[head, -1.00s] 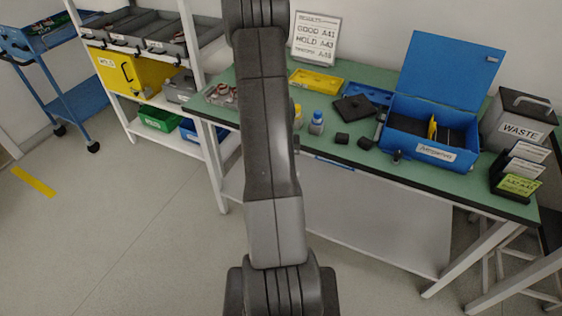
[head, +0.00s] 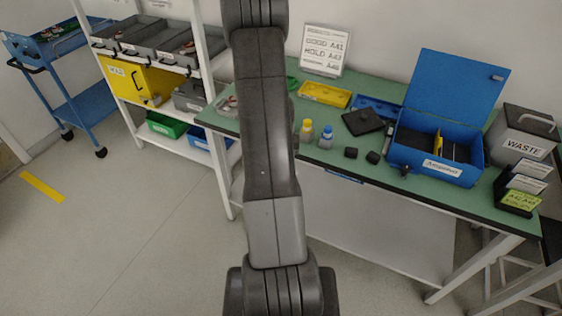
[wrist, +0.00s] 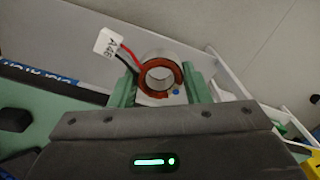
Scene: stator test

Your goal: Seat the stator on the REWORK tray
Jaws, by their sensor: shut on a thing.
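In the wrist view, my gripper (wrist: 161,88) has its green fingers on either side of the stator (wrist: 179,74), a metal ring with copper windings, and is shut on it. The stator carries red and black leads and a white tag (wrist: 108,43) that seems to read A46. In the head view my arm hides the gripper and stator. I cannot make out a REWORK label on any tray. A yellow tray (head: 325,95) and a blue tray (head: 374,106) lie on the green bench (head: 400,187).
A sign board (head: 323,50) stands at the bench's back. Bottles (head: 326,137), an open blue case (head: 437,172) and a WASTE bin (head: 525,146) occupy the bench. Left are a shelf rack with grey trays (head: 155,42), a yellow HOLD box (head: 132,82) and a blue cart (head: 72,88).

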